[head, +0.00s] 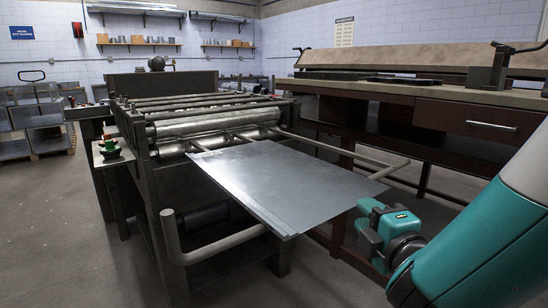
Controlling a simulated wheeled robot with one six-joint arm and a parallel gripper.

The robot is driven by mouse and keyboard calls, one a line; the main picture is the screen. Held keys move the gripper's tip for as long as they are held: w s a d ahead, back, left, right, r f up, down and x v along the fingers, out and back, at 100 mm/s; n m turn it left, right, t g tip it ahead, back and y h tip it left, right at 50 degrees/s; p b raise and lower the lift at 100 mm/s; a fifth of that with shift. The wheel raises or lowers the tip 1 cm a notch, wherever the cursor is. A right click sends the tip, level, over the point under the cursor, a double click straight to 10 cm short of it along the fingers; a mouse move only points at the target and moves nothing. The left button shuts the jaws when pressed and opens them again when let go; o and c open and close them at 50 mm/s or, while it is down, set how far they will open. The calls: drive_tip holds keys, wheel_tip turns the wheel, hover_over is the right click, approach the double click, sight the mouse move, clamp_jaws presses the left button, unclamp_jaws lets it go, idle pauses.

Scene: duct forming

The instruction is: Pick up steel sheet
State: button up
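The steel sheet (275,185) is a flat, shiny grey rectangle. It extends out from the front rollers of the forming machine and rests over the machine's bent support bars. A thin line runs parallel to its left edge. My gripper (366,222), teal and dark grey, is at the sheet's right front edge, in the lower right. Its fingertips are small and partly hidden, so I cannot tell whether they touch the sheet or how far apart they are.
The roller machine (215,128) stands behind the sheet. Bent support bars (222,243) stick out at its front left and right. A workbench (440,92) with a drawer runs along the right. Metal bins (38,120) stand far left. The concrete floor at front left is clear.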

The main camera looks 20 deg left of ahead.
sight(351, 200)
drive_tip(key=p+x, duration=0.4)
drive_tip(key=shift+w+a+r, duration=0.1)
drive_tip(key=shift+w+r, duration=0.15)
drive_tip(key=shift+r, duration=0.05)
drive_tip(key=shift+w+a+f+p, duration=0.15)
drive_tip(key=shift+w+a+p, duration=0.15)
drive_tip(key=shift+w+p, duration=0.4)
drive_tip(key=shift+a+f, duration=0.1)
drive_tip(key=shift+f, duration=0.1)
clamp_jaws()
idle(0.5)
drive_tip(key=shift+r, duration=0.1)
